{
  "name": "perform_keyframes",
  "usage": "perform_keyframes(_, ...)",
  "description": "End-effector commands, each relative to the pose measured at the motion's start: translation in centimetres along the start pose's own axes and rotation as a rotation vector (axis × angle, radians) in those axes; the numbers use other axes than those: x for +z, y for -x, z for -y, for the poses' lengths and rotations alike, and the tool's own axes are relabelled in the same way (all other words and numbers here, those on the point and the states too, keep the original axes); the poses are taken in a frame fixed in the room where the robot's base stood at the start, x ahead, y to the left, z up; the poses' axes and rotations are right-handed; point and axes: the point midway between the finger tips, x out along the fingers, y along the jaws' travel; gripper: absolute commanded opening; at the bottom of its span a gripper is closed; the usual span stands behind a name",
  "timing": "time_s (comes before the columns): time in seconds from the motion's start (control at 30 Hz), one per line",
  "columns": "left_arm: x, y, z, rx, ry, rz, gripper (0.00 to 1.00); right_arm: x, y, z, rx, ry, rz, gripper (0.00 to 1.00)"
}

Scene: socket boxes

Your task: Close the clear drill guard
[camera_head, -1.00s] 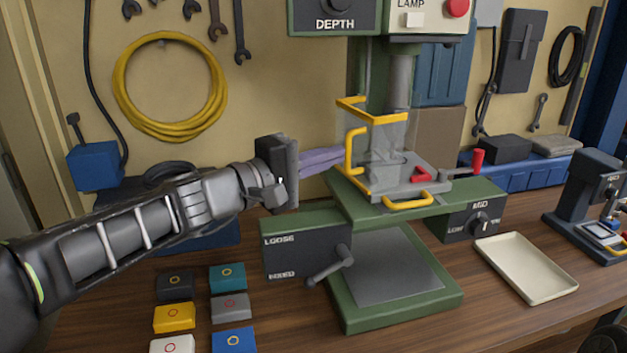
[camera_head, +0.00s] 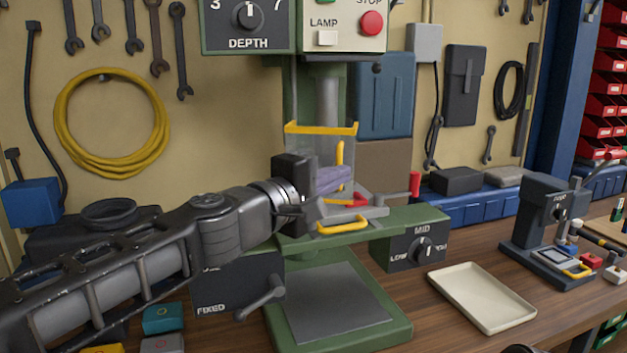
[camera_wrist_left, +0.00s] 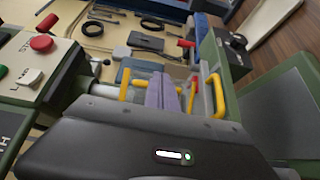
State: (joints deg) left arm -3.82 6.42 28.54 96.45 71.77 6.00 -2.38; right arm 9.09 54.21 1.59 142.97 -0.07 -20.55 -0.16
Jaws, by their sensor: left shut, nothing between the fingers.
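The clear drill guard (camera_head: 310,146) hangs around the drill area under the green press head, with a yellow top edge and an upright yellow handle. My left gripper (camera_head: 336,180) is shut and empty, its purple fingers at the guard's lower part, near that handle. I cannot tell whether the fingers touch the guard. In the left wrist view, the shut purple fingers (camera_wrist_left: 164,96) lie between a yellow bar (camera_wrist_left: 126,82) on the left and a yellow handle (camera_wrist_left: 215,96) on the right. My wrist hides part of the guard's lower left.
The green press table (camera_head: 400,222) carries a grey plate, a red-tipped lever (camera_head: 414,184) and a low yellow handle (camera_head: 342,226). A crank (camera_head: 262,298) sticks out at the front left. A cream tray (camera_head: 482,297) lies to the right, with bare bench around it.

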Motion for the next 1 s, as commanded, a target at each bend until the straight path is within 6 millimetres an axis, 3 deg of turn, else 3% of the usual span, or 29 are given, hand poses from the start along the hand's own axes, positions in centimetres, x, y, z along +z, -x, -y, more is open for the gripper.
perform_keyframes(1.0, 1.4, -4.8, -0.1, -0.001, 0.001, -0.137, 0.0, 0.0, 1.4, 0.6, 0.0, -0.001, 0.0, 0.36)
